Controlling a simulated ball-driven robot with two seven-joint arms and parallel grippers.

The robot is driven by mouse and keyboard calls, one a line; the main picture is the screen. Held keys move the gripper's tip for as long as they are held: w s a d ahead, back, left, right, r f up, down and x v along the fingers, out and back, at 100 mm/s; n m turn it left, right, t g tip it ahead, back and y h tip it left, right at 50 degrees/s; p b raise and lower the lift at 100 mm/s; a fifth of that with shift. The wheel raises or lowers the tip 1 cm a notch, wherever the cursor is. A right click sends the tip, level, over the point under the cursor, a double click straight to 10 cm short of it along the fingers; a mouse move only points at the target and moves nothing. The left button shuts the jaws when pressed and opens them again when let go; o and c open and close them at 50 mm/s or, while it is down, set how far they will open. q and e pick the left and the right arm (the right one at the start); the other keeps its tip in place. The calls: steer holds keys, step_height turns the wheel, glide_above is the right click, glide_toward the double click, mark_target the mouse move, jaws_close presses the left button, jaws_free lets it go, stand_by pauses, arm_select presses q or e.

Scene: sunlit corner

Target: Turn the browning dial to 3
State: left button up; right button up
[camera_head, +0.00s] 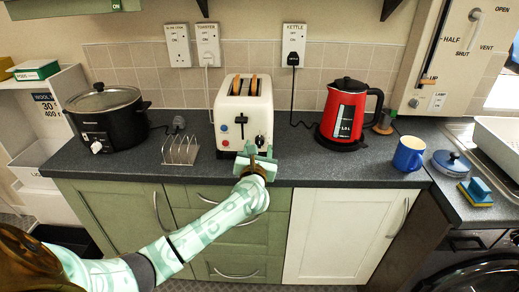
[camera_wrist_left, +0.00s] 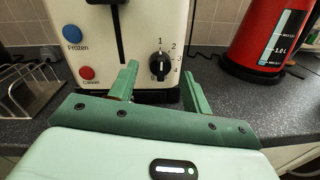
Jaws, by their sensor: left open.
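The white toaster (camera_head: 230,118) stands on the dark counter with two bread slices in its top slots. In the left wrist view its front (camera_wrist_left: 105,50) shows a black browning dial (camera_wrist_left: 160,67) with numbers around its upper and right side. The dial's mark seems to point up, near 1. My left gripper (camera_head: 259,158) is in front of the toaster's lower right front, partly covering the dial area in the head view. In the left wrist view its green fingers are spread to either side of the dial, with nothing between them; contact is not visible. My right gripper is not in view.
A blue Frozen button (camera_wrist_left: 72,34) and a red Cancel button (camera_wrist_left: 87,73) are left of the dial. A wire toast rack (camera_head: 181,150) and black slow cooker (camera_head: 107,118) stand left. A red kettle (camera_head: 342,115) and blue mug (camera_head: 408,154) stand right.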

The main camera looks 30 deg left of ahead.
arm_select(q)
steer(key=shift+x, duration=0.85)
steer(key=c, duration=1)
